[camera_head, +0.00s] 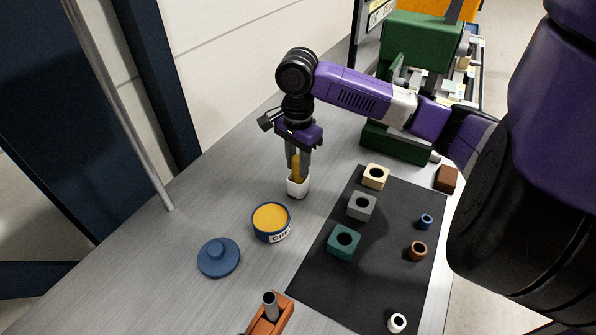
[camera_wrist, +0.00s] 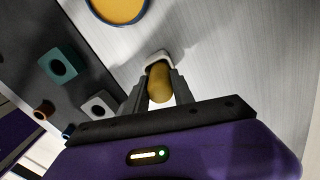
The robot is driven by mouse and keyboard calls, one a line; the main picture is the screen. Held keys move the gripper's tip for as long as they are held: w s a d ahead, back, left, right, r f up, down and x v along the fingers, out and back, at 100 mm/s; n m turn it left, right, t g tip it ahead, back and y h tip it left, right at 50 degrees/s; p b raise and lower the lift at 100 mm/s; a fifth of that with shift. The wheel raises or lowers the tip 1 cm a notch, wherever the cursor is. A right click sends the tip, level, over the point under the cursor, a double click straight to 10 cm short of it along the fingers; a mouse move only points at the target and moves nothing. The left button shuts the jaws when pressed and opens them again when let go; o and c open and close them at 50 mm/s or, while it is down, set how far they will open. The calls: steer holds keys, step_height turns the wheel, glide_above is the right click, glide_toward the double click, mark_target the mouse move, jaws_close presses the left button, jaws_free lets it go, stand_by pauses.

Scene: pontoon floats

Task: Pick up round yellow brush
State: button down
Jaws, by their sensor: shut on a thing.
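The round yellow brush (camera_head: 296,172) is upright below my arm, left of the black mat. Its rounded yellow end also shows in the wrist view (camera_wrist: 160,84). Its lower end meets a white cup-like piece (camera_head: 298,188), seen in the wrist view (camera_wrist: 158,57) too. I cannot tell whether the brush stands inside this piece or is joined to it. My gripper (camera_head: 297,163) points down with its grey fingers shut on the yellow part, one on each side, as the wrist view (camera_wrist: 160,92) shows. The brush's lower tip is hidden.
An open tin of yellow stuff (camera_head: 272,222) stands in front, with a blue lid (camera_head: 218,258) nearby. The black mat (camera_head: 345,290) bears several blocks and rings. A green machine (camera_head: 418,45) stands behind. An orange tool (camera_head: 270,316) lies at the front.

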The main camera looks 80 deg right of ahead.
steer(key=shift+r, duration=0.15)
step_height(320, 180, up, 20)
steer(key=shift+p, duration=0.3)
stand_by(0.4)
stand_by(2.2)
